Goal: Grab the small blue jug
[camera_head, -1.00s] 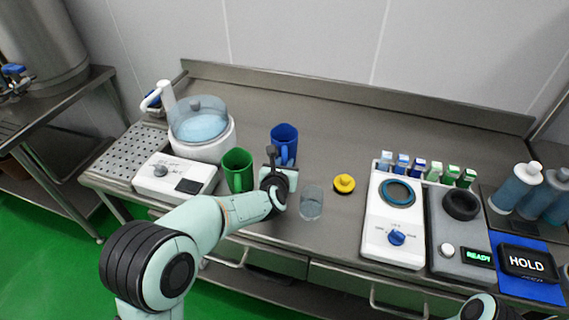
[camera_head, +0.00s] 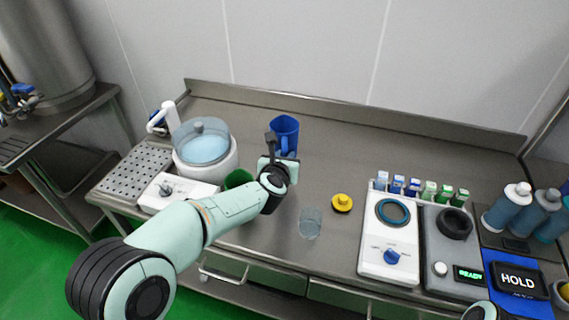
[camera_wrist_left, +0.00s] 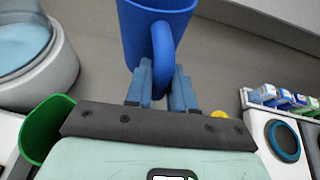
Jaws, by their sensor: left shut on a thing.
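The small blue jug (camera_head: 286,126) is upright over the back middle of the steel counter, seemingly raised a little above it. My left gripper (camera_head: 283,158) is shut on its handle, seen from the front side. In the left wrist view the jug (camera_wrist_left: 139,35) fills the top middle. Its handle stands between the fingers of my left gripper (camera_wrist_left: 164,78). The jug's base is hidden by the gripper in the head view.
A green jug (camera_head: 237,178) stands left of my left wrist, partly hidden. A clear glass (camera_head: 310,224) and a yellow lid-like piece (camera_head: 342,203) stand to the right. A white machine with a clear bowl (camera_head: 204,146) is at left, a white scale-like unit (camera_head: 388,262) at right. The back counter is clear.

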